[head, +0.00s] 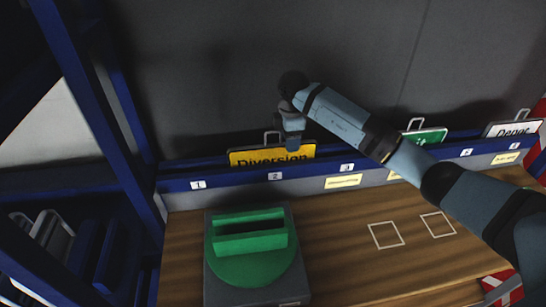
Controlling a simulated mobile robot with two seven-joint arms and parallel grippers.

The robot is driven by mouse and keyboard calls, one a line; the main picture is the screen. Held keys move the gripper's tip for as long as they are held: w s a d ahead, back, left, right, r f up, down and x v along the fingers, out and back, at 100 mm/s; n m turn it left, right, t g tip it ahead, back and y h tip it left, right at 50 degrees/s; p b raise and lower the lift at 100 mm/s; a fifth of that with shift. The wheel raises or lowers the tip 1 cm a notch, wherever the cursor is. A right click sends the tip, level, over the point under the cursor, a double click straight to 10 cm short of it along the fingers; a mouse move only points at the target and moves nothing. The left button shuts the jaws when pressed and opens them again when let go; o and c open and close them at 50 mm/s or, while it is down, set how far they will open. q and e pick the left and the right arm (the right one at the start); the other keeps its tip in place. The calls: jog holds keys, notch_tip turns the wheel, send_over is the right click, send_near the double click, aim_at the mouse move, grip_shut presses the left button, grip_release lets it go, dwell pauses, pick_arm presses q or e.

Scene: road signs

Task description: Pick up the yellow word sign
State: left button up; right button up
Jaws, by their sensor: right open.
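The yellow word sign (244,157) stands in the blue rack behind the labels 2 and 3. Its black text reads "Diversion", and its lower part is hidden by the rack's front rail. A light wire handle rises from its top edge. My right gripper (292,143) points down at the right half of the sign, beside the handle, and covers part of the sign's top edge. It is open, and nothing shows between its fingers. I cannot tell whether it touches the sign. My left gripper is not in view.
A green sign (428,136) and a white sign (512,129) stand farther right in the numbered rack (230,181). A green slotted holder (250,262) sits on a grey base on the wooden bench (345,270). White squares mark the clear bench at right. Blue posts (85,100) stand at left.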

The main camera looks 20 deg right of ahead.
grip_shut()
jog(key=shift+r, duration=0.15)
